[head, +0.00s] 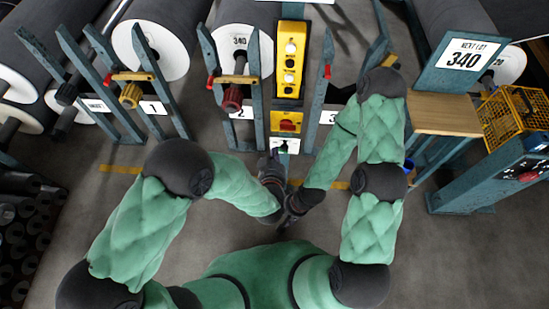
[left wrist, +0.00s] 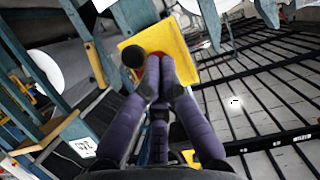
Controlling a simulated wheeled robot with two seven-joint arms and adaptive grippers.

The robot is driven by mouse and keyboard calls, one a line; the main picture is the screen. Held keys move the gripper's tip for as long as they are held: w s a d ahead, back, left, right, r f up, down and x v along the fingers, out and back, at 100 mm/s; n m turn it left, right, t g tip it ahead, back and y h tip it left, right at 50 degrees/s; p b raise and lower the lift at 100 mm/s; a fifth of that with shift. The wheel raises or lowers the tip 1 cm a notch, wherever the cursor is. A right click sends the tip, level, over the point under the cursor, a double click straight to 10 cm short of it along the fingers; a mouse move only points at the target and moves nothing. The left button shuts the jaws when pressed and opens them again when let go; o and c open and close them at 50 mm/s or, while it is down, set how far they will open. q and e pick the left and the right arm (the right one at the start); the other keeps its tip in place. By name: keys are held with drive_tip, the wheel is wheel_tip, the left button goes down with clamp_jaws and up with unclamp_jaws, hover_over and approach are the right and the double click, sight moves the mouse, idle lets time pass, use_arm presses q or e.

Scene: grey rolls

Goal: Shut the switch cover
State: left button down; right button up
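A yellow switch box (head: 288,122) with a red switch is on the post below a taller yellow button panel (head: 290,62). I cannot make out its cover as a separate part or how far it stands open. My left gripper (head: 271,160) is just below and left of the box. In the left wrist view, a yellow plate (left wrist: 184,45) with a dark round knob (left wrist: 132,56) lies beyond the left gripper's fingertips (left wrist: 159,74). The fingers are drawn together, with red partly hidden behind them; contact is unclear. My right gripper (head: 290,208) is dark and close to the left wrist, fingers unclear.
Large grey rolls (head: 240,45) on blue stands (head: 325,85) flank the post. A wooden-topped table (head: 445,115) and a yellow wire basket (head: 515,115) stand at right. Dark rolls (head: 25,230) are stacked at left. The floor at lower right is clear.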

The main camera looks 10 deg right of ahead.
use_arm(q)
drive_tip(key=w+d+f+t+h+b, duration=0.1)
drive_tip(key=w+f+t+b, duration=0.3)
drive_tip(key=f+t+b, duration=0.1)
drive_tip(key=shift+w+h+b, duration=0.15)
drive_tip(key=shift+h+b, duration=0.15)
drive_tip(key=shift+b, duration=0.25)
use_arm(e)
wheel_tip(320, 180, down, 7)
drive_tip(key=shift+f, duration=0.2)
use_arm(q)
drive_tip(key=shift+d+r, duration=0.1)
use_arm(e)
drive_tip(key=shift+s, duration=0.1)
